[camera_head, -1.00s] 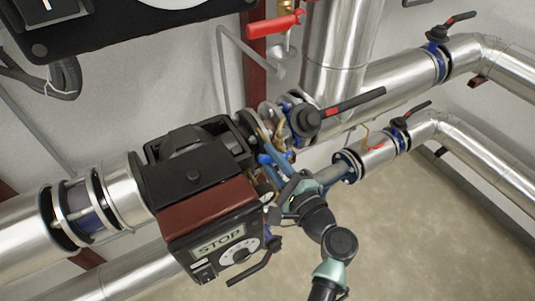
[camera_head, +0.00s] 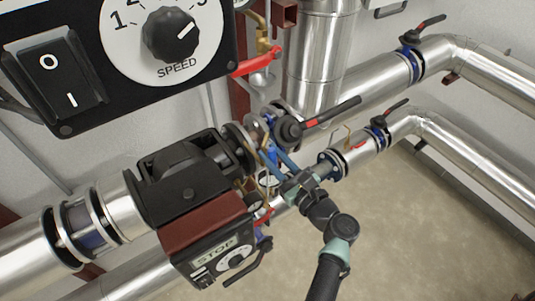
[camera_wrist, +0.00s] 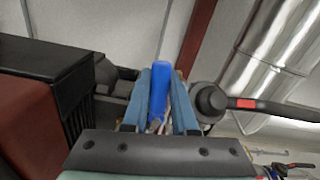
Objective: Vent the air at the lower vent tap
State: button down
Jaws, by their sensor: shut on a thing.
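My gripper (camera_head: 277,158) reaches in beside the black pump housing, among the fittings between the pump and the upper steel pipe. In the wrist view, its two steel-blue fingers (camera_wrist: 167,90) stand on either side of a bright blue cylindrical handle (camera_wrist: 161,82) and are shut on it. The handle appears to belong to a small tap; its body is hidden behind the fingers, so I cannot confirm that it is the lower vent tap. Higher up, a brass tap with a red lever (camera_head: 256,63) hangs near the wall.
The pump (camera_head: 185,180) with its STOP box (camera_head: 222,258) is left of my gripper. A black valve lever with a red band (camera_head: 335,110) sticks out close to its right. A speed control panel (camera_head: 125,45) fills the upper left. Floor at lower right is clear.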

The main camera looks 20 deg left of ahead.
jog(key=shift+w+d+m+p, duration=0.3)
jog(key=shift+w+d+m, duration=0.05)
jog(key=shift+m, duration=0.55)
jog(key=c, duration=0.7)
grip_release()
jog(key=b+v, duration=0.2)
jog(key=v, duration=1.1)
